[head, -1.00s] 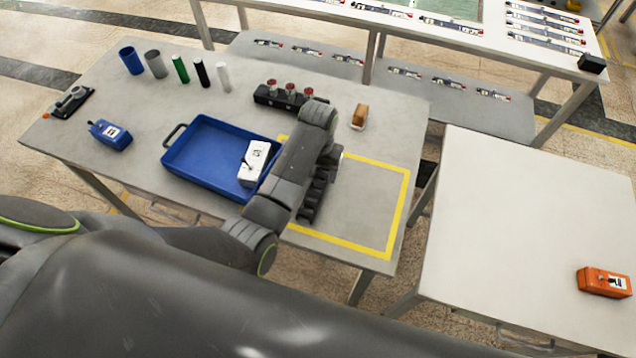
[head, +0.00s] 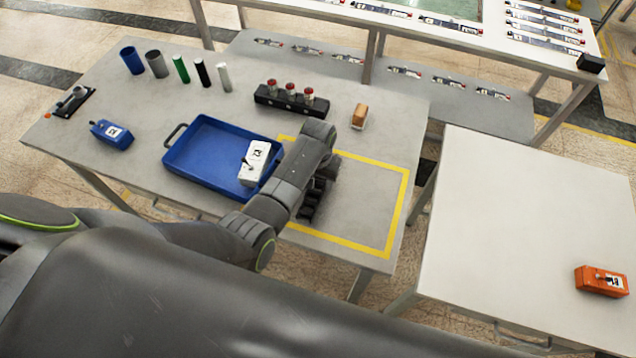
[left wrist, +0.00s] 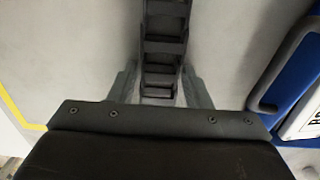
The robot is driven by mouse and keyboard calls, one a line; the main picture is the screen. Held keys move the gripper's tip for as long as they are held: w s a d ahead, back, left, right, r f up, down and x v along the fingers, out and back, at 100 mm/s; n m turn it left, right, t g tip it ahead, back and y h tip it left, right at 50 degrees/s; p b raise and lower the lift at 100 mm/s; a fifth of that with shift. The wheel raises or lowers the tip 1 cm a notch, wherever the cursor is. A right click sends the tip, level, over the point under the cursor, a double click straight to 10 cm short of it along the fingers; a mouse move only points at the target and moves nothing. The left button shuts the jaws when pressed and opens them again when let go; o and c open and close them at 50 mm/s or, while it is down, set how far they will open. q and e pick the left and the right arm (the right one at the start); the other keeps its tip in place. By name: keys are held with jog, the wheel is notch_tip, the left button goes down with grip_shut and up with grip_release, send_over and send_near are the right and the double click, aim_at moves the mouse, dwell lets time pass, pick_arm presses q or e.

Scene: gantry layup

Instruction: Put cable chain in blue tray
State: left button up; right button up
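The cable chain (head: 312,200) is a black, ladder-like strip on the grey table, inside the yellow-taped area. My left arm partly hides it in the head view. In the left wrist view the chain (left wrist: 163,45) runs down between the two fingers of my left gripper (left wrist: 160,84). The fingers stand apart, one on each side of the chain, and I see no clear grip on it. The blue tray (head: 205,160) lies left of the gripper and holds a white device (head: 257,160). The tray edge (left wrist: 285,60) shows at the right of the wrist view. My right gripper is out of view.
A black block with red knobs (head: 290,102) and a brown-topped item (head: 359,117) stand behind the gripper. Several cylinders (head: 155,63) and a blue device (head: 111,134) are at the left. A white table (head: 530,220) with an orange device (head: 602,281) is at the right.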

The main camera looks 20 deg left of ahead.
pick_arm(q)
jog(key=c, duration=0.7)
jog(key=shift+r, duration=0.1)
notch_tip(320, 180, up, 9)
jog(key=b, duration=0.7)
send_over(318, 182)
notch_tip(318, 182, down, 5)
jog(key=shift+r, duration=0.1)
